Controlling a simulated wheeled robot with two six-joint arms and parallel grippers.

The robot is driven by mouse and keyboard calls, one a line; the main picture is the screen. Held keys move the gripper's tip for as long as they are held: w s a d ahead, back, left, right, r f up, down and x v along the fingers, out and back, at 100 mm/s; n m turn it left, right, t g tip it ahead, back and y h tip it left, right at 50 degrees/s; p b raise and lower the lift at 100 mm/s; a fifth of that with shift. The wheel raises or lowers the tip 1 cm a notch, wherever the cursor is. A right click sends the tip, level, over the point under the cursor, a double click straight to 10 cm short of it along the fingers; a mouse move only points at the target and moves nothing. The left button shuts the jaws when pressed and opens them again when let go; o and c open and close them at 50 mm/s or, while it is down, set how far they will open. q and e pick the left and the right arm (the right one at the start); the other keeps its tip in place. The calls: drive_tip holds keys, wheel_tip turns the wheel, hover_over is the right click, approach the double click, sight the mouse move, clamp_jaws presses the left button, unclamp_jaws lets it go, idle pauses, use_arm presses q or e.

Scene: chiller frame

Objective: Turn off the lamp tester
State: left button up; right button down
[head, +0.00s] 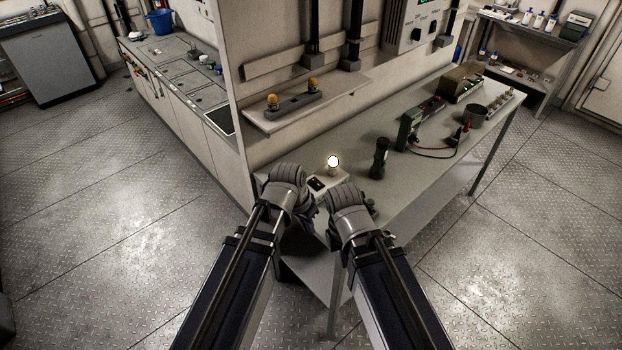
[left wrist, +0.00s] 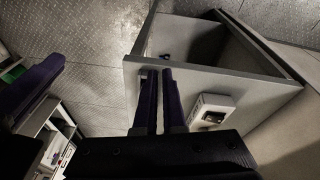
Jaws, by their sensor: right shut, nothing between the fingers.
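The lamp tester (head: 342,178) is a small pale box near the bench's front end. Its bulb (head: 333,162) glows white, and a dark switch (head: 317,184) shows on its top. In the left wrist view the tester (left wrist: 225,103) lies to the right of my left gripper's fingers. My left gripper (head: 308,208) is beside the tester's left side, apart from it; its two fingers (left wrist: 159,72) lie close together, with nothing seen between them. My right gripper (head: 334,236) is just in front of the tester, shut and empty, its fingers mostly hidden by its hand.
A dark flashlight (head: 380,158) stands right of the tester. A shelf (head: 347,92) with two amber lamps overhangs behind. Floor is clear on both sides.

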use_arm(q)
drive_tip(key=w, duration=0.3)
drive_tip(key=w+r+m+t+h, duration=0.1)
drive_tip(key=w, duration=0.2)
drive_tip(key=w+a+t+h, duration=0.1)
drive_tip(key=w, duration=0.2)
drive_tip(key=shift+r+m, duration=0.3)
drive_tip(key=shift+r, duration=0.05)
clamp_jaws()
drive_tip(key=w+a+r+m+t+h, duration=0.1)
drive_tip(key=w+a+r+t, duration=0.2)
drive_tip(key=w, duration=0.6)
drive_tip(key=shift+a+r+m+t+h, duration=0.3)
drive_tip(key=shift+a+r, duration=0.15)
drive_tip(key=shift+a, duration=0.05)
drive_tip(key=b, duration=0.8)
hover_over(315, 179)
drive_tip(key=s+a, duration=0.1)
drive_tip(key=s, duration=0.1)
wheel_tip(315, 179, down, 8)
drive_tip(key=shift+a+f+b, duration=0.25)
drive_tip(key=shift+f+b, duration=0.8)
drive_tip(key=shift+b, duration=0.15)
drive_tip(key=shift+f+b, duration=0.5)
drive_tip(key=shift+a, duration=0.1)
